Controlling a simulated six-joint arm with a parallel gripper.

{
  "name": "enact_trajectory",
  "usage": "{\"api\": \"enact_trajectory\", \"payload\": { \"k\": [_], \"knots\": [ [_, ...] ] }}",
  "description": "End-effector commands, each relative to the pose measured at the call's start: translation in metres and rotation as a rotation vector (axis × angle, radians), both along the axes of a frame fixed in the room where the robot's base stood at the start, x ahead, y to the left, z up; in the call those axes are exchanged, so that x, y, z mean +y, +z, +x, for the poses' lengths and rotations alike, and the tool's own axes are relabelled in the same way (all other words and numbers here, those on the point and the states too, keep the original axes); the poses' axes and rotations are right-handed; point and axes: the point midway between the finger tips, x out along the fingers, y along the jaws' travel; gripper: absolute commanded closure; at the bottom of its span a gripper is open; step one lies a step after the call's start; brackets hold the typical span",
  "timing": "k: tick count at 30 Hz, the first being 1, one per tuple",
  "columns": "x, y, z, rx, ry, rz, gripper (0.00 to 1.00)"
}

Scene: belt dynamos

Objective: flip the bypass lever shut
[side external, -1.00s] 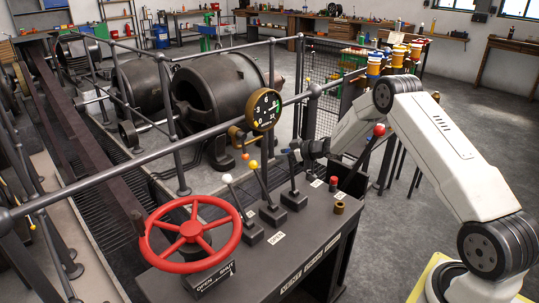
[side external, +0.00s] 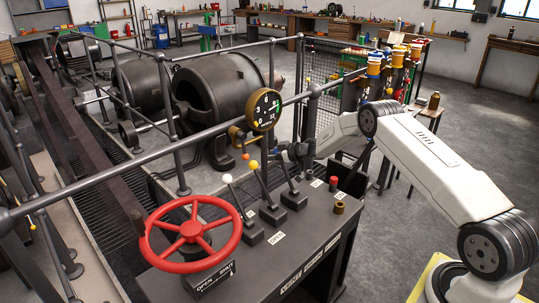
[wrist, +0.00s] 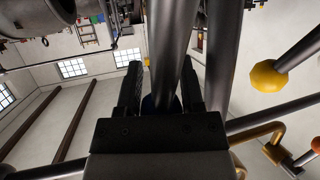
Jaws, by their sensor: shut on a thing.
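A row of levers stands on the dark control bench (side external: 255,262): one with a white knob (side external: 227,179), one with a yellow knob (side external: 253,165), and a third lever (side external: 291,181) to their right. My gripper (side external: 283,158) is at the top of the third lever, which leans left and away. In the wrist view its dark shaft (wrist: 173,45) runs between the fingers, with a bit of blue knob (wrist: 160,104) low between them. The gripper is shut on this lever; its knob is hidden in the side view. I cannot read which lever is labelled bypass.
A red handwheel (side external: 190,232) is at the bench's left front. A round gauge (side external: 264,110) and a grey rail (side external: 150,149) stand close to the gripper. A small red cylinder (side external: 333,184) and a brass one (side external: 340,207) are at right.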

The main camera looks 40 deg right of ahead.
Motion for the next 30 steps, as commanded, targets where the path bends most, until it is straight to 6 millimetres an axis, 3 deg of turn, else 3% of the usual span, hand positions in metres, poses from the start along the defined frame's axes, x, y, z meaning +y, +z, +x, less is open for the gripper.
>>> {"api": "enact_trajectory", "payload": {
  "k": [1,4,5,7,8,30],
  "knots": [
    [-0.0019,-0.0125,-0.0065,0.024,-0.008,0.004,1.0],
    [-0.0021,-0.0124,-0.0065,0.024,-0.008,0.004,1.0],
    [-0.0022,-0.0125,-0.0065,0.024,-0.009,0.003,0.45],
    [-0.0022,-0.0117,-0.0062,0.023,-0.008,0.004,0.23],
    [-0.002,-0.0109,-0.0058,0.022,-0.007,0.003,0.16],
    [0.0011,-0.0038,-0.003,0.007,0.002,0.002,0.16]
  ]
}}
